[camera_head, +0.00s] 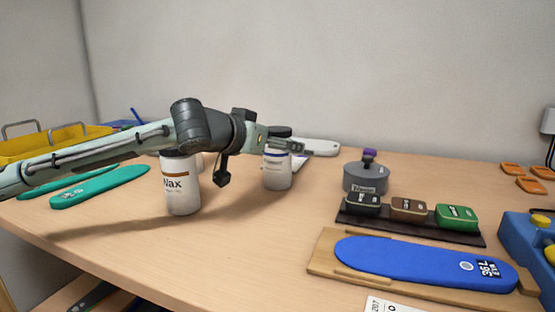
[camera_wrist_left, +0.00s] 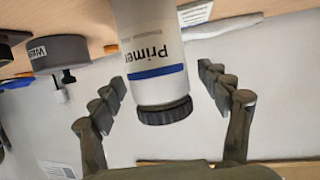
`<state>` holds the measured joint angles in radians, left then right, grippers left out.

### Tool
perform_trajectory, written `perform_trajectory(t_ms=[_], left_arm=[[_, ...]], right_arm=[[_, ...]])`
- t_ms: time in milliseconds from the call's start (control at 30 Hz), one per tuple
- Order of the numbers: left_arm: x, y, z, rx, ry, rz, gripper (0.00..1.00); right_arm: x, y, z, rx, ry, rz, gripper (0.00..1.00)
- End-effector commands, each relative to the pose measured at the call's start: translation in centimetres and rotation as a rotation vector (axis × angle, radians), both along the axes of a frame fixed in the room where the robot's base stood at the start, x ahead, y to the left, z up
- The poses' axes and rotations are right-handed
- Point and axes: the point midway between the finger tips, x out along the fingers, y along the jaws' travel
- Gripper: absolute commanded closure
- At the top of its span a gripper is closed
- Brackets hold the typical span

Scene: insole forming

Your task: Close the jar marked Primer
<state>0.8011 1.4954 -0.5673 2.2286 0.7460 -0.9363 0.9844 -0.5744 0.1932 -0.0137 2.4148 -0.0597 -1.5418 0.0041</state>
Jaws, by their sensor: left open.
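The jar marked Primer (camera_wrist_left: 155,50) is white with a blue band and shows upside down in the wrist view. A dark ribbed lid (camera_wrist_left: 163,110) sits on its mouth; I cannot tell how tight it is. In the head view the jar (camera_head: 277,174) stands upright on the table, its top partly hidden by my left gripper (camera_head: 286,145). In the wrist view my left gripper (camera_wrist_left: 160,95) is open, with one finger on each side of the lid and visible gaps. My right gripper is not in view.
A white jar marked Wax (camera_head: 181,192) stands left, under my left arm. A grey pot with a purple knob (camera_head: 365,178) stands right of Primer. A dark rack with small labelled blocks (camera_head: 410,224) and a blue insole on a wooden board (camera_head: 425,264) lie nearer. Teal insoles (camera_head: 100,186) lie left.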

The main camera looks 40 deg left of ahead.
Motion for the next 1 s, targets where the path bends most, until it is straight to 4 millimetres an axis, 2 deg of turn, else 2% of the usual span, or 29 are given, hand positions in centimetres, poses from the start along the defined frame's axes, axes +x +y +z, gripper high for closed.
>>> perform_trajectory(t_ms=[367,467,900,933,967,1000], left_arm=[[0.32,0.00,-0.15,0.002,0.000,-0.001,0.24],[0.31,-0.01,-0.14,0.002,0.000,-0.001,0.33],[0.30,0.00,-0.13,0.001,0.000,0.000,0.88],[0.31,0.00,0.01,0.002,-0.003,-0.001,0.90],[0.31,0.00,0.01,0.002,-0.003,-0.001,0.96],[0.31,0.00,0.01,0.002,-0.003,-0.001,0.96]], right_arm=[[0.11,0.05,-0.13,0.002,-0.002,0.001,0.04],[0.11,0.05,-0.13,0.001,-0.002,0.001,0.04],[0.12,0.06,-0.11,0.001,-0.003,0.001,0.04],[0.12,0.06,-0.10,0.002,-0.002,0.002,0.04],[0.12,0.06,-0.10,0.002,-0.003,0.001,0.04],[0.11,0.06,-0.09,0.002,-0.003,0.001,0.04]])
